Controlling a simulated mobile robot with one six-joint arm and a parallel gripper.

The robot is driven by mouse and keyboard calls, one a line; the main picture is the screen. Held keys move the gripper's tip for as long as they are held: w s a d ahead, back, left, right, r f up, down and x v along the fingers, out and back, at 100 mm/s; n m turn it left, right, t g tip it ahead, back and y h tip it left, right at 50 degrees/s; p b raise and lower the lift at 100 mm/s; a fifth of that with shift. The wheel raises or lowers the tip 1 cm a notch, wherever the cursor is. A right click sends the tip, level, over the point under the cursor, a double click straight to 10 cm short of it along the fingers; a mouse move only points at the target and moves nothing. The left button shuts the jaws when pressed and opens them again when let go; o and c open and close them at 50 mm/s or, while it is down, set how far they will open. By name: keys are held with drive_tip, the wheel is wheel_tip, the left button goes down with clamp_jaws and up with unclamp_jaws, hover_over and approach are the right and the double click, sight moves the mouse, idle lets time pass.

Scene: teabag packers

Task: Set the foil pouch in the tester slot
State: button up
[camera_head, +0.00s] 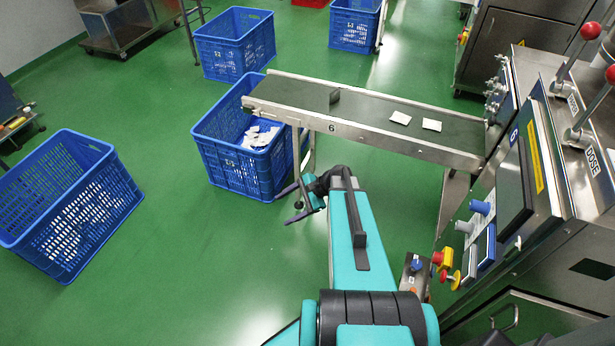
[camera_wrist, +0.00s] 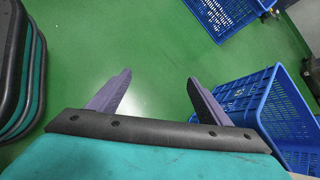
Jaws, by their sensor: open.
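My gripper (camera_head: 288,206) is at the end of the teal arm, over the green floor just in front of a blue crate. In the wrist view my gripper (camera_wrist: 160,78) has its two purple fingers spread wide, with only floor between them. Two small white packets (camera_head: 400,117) (camera_head: 431,125) lie flat on the dark conveyor belt (camera_head: 375,113); I cannot tell whether either is the foil pouch. I cannot make out a tester slot in either view.
A blue crate (camera_head: 208,149) with white packets stands under the belt's left end; a blue crate (camera_wrist: 285,95) also shows at right in the wrist view. Another crate (camera_head: 108,207) stands left. A steel machine (camera_head: 555,250) with levers and buttons blocks the right. Floor between is clear.

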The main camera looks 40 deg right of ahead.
drive_tip(key=s+a+f+n+g+h+b, duration=0.2)
drive_tip(key=s+a+f+n+g, duration=0.4)
drive_tip(key=s+a+f+n, duration=0.5)
drive_tip(key=s+a+f+n+g+h+b, duration=0.1)
drive_tip(key=s+a+f+n+g+h, duration=0.1)
drive_tip(key=s, duration=0.5)
drive_tip(key=s+a+f+n+g+h+b, duration=0.2)
drive_tip(key=s+a+f+n+h, duration=0.2)
drive_tip(key=s+f+n, duration=0.2)
drive_tip(key=shift+s+a+f+n, duration=0.2)
drive_tip(key=shift+s+a+n, duration=0.15)
drive_tip(key=shift+s+n, duration=0.15)
drive_tip(key=shift+c, duration=0.2)
